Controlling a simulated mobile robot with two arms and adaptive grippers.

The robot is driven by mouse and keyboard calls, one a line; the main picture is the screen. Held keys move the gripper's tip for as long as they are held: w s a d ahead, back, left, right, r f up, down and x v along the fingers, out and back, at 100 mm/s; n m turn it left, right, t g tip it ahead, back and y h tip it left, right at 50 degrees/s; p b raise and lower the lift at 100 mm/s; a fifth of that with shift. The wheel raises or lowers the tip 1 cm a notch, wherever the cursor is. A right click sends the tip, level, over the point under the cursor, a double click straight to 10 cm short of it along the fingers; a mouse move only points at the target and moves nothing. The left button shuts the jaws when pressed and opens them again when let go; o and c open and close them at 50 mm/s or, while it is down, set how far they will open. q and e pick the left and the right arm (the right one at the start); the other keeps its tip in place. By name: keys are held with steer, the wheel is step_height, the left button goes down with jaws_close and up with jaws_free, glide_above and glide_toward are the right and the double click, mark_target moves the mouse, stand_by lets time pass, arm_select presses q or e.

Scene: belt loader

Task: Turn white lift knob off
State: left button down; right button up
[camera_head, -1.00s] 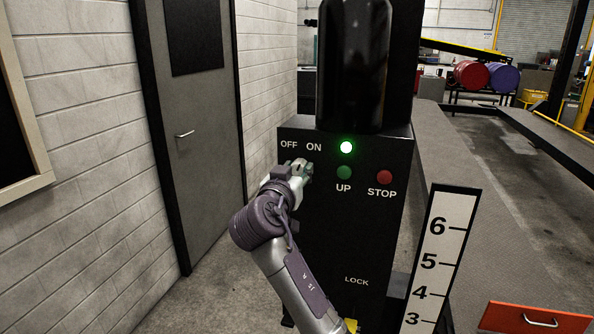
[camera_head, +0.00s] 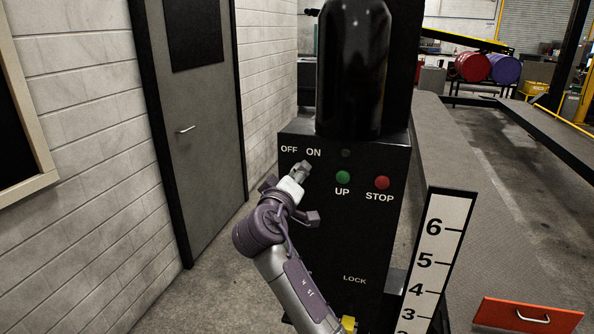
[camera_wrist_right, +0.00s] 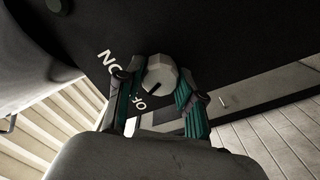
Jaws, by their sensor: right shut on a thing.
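The white lift knob (camera_wrist_right: 160,76) is a faceted white dial on the black control box (camera_head: 345,240), below the OFF and ON labels. In the right wrist view it sits between the two fingers of my right gripper (camera_wrist_right: 158,92), which is shut on it. A dark pointer mark shows on the knob's face. In the head view my right gripper (camera_head: 299,172) covers most of the knob. The indicator lamp (camera_head: 346,153) right of ON is dark. My left gripper is not in view.
The box also carries a green UP button (camera_head: 343,177), a red STOP button (camera_head: 382,182) and a LOCK label. A black cylinder (camera_head: 352,70) stands on top. A numbered height scale (camera_head: 437,260) stands to the right, and a grey door (camera_head: 190,130) to the left.

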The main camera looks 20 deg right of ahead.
steer(key=shift+r+n+p, duration=0.1)
steer(key=shift+n+p, duration=0.2)
steer(key=shift+n, duration=0.3)
steer(key=o, duration=1.1)
steer(key=shift+o, duration=0.2)
steer(key=v, duration=0.7)
steer(key=shift+a, duration=0.2)
steer(key=shift+s, duration=0.15)
